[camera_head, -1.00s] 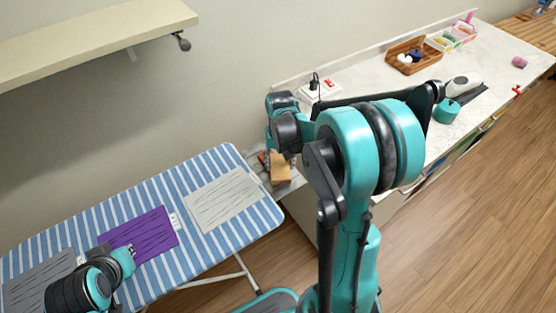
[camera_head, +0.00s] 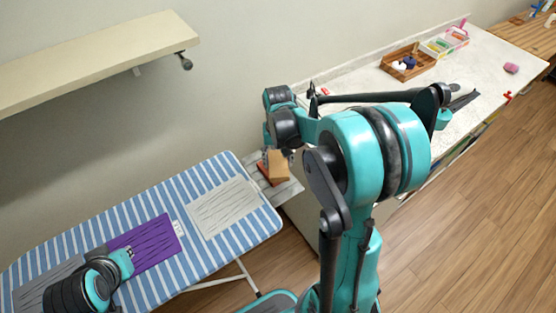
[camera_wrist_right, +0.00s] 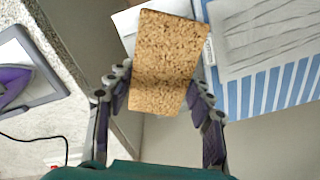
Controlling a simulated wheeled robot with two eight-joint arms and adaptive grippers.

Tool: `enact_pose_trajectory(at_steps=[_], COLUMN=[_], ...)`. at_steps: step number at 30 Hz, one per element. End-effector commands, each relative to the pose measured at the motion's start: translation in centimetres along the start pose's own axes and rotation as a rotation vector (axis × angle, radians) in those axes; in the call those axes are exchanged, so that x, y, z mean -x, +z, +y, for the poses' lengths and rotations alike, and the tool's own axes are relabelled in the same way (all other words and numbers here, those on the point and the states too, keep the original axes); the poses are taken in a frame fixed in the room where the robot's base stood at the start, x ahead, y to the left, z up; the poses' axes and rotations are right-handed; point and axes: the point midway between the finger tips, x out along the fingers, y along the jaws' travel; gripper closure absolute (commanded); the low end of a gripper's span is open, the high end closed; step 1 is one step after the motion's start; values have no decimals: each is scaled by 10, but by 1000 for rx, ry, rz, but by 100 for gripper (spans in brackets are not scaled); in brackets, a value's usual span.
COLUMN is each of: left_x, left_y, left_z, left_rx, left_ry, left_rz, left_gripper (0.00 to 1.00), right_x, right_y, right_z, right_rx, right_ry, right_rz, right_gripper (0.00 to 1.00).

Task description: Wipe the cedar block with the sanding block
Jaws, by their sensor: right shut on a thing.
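A tan, cork-textured block, which looks like the sanding block (camera_head: 279,164), is between the fingers of my right gripper (camera_wrist_right: 160,95). In the right wrist view the sanding block (camera_wrist_right: 170,55) sticks out ahead of both fingertips. In the head view a reddish-brown piece, possibly the cedar block (camera_head: 264,174), shows beside and partly below it; I cannot tell whether they touch. In the wrist view the sanding block covers that spot.
A striped ironing board (camera_head: 150,285) carries grey and purple cloths (camera_head: 150,240). A grey sheet (camera_head: 288,190) lies under the blocks. The speckled counter (camera_head: 480,75) holds a wooden tray (camera_head: 408,66) and a bin of small items (camera_head: 440,45). A shelf (camera_head: 100,60) hangs at upper left.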

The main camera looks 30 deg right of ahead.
Motion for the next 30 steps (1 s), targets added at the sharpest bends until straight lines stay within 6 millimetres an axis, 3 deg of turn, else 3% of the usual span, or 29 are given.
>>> enact_pose_trajectory(at_steps=[5,15,30], left_x=[1,18,17], left_y=[0,-13,-12], left_z=[0,0,0], left_rx=[0,0,0], left_ry=[0,0,0], left_rz=[0,0,0], left_gripper=[100,100,100], right_x=[1,30,29], right_y=[0,0,0], right_z=[0,0,0], right_rx=[0,0,0], right_ry=[0,0,0], right_rz=[0,0,0], right_gripper=[90,90,90])
